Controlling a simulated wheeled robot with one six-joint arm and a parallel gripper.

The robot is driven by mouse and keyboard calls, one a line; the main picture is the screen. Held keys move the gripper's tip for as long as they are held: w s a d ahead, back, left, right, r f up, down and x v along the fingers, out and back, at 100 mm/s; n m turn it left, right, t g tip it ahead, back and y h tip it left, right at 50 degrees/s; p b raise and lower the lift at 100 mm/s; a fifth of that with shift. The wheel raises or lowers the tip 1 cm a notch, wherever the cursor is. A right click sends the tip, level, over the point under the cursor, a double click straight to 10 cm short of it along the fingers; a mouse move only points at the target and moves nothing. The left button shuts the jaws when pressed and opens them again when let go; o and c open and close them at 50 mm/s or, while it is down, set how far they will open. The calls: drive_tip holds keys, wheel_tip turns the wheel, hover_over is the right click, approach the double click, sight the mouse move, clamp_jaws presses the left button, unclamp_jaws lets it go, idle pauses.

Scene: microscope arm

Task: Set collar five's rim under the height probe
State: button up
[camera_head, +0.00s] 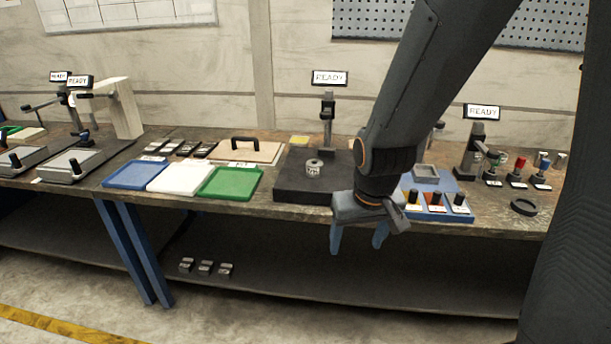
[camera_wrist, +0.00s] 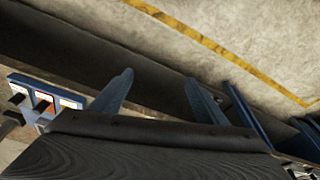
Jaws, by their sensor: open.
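In the head view a small metal collar (camera_head: 314,168) with a dark-marked label sits on a black base plate (camera_head: 290,188). The height probe (camera_head: 328,112) stands on a dark post at the back of that plate, under a READY sign (camera_head: 330,78). The collar is in front of the post and a little to its left; I cannot read its number surely. My gripper (camera_head: 358,243) is open and empty, pointing down in front of the bench edge, right of the collar. In the wrist view its two blue fingers (camera_wrist: 158,95) are apart with nothing between them.
Blue, white and green trays (camera_head: 228,184) lie left of the plate. A blue block with black knobs (camera_head: 437,200) is right of my gripper. A dark ring (camera_head: 523,207) lies farther right. Several small metal blocks (camera_head: 205,268) sit on the lower shelf (camera_head: 330,280).

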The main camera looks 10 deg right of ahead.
drive_tip(key=w+f+t, duration=0.2)
drive_tip(key=w+t, duration=0.1)
drive_tip(key=w, duration=0.8)
drive_tip(key=w+f+t, duration=0.2)
drive_tip(key=w+t, duration=0.1)
drive_tip(key=w, duration=0.7)
drive_tip(key=t+y+b, duration=0.1)
drive_tip(key=t+b, duration=0.1)
drive_tip(key=t, duration=0.6)
approach(316, 165)
drive_tip(key=shift+w+d+f+n, duration=0.25)
drive_tip(key=shift+w+f+n, duration=0.15)
drive_tip(key=shift+w+f, duration=0.25)
drive_tip(key=shift+w+r+t+y, duration=0.1)
drive_tip(key=shift+w+t+y, duration=0.2)
drive_tip(key=shift+w+t, duration=0.25)
drive_tip(key=shift+w+a+p, duration=0.1)
drive_tip(key=shift+w+p, duration=0.3)
drive_tip(key=shift+w, duration=0.3)
drive_tip(key=shift+w+a+p, duration=0.15)
drive_tip(key=shift+w+p, duration=0.25)
drive_tip(key=shift+w, duration=0.3)
drive_tip(key=shift+w+a+p, duration=0.1)
drive_tip(key=shift+w+p, duration=0.35)
drive_tip(key=shift+w, duration=0.7)
drive_tip(key=shift+w+a+p, duration=0.15)
drive_tip(key=shift+w+p, duration=0.25)
drive_tip(key=shift+w, duration=0.7)
drive_tip(key=c, duration=1.6)
clamp_jaws()
